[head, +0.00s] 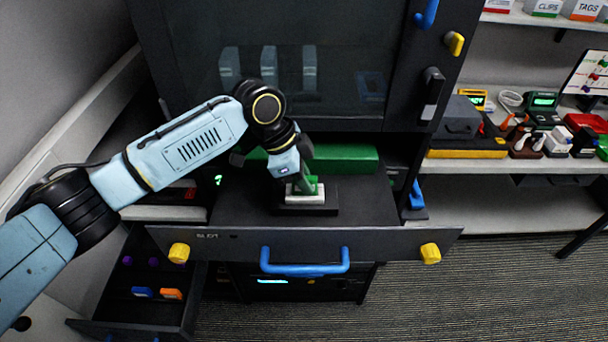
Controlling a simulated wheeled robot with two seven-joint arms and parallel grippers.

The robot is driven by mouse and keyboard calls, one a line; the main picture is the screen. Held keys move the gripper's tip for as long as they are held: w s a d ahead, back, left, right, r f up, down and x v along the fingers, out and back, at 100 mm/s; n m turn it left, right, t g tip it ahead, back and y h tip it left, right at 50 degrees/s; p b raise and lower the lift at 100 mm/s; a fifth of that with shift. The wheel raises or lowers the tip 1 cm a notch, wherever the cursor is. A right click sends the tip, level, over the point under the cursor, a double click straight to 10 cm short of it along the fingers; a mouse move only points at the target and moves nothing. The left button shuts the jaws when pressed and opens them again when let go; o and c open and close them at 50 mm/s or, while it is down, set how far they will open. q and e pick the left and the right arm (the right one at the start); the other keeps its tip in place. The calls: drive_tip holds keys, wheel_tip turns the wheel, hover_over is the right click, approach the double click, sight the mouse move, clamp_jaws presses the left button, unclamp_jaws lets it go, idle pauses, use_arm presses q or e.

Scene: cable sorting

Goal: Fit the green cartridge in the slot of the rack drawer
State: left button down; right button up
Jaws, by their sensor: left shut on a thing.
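The rack drawer (370,242) is pulled out, with a dark tray, a front marked "SLOT" and a blue handle. My left gripper (306,184) reaches down over the tray and is shut on a small green piece, which I take as the green cartridge (320,188). A pale block (305,199) is directly under it, on a dark raised base (330,209). The fingers hide part of the green piece, and I cannot tell how deep it sits or where the slot opening is. A long green block (345,158) lies behind, at the back of the tray. My right gripper is not in view.
Yellow knobs (179,253) (430,253) stick out at both ends of the drawer front, around the blue handle (305,269). A lower open drawer (130,325) holds small coloured parts. A shelf (530,165) with tools stands at right. Carpet at lower right is clear.

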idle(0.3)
use_arm(q)
drive_tip(key=c, duration=1.3)
unclamp_jaws()
drive_tip(key=shift+o, duration=0.5)
drive_tip(key=o, duration=0.4)
drive_tip(key=shift+r, duration=0.1)
wheel_tip(320, 180, up, 5)
drive_tip(key=p, duration=0.5)
drive_tip(key=shift+r+p, duration=0.35)
drive_tip(key=shift+r, duration=0.6)
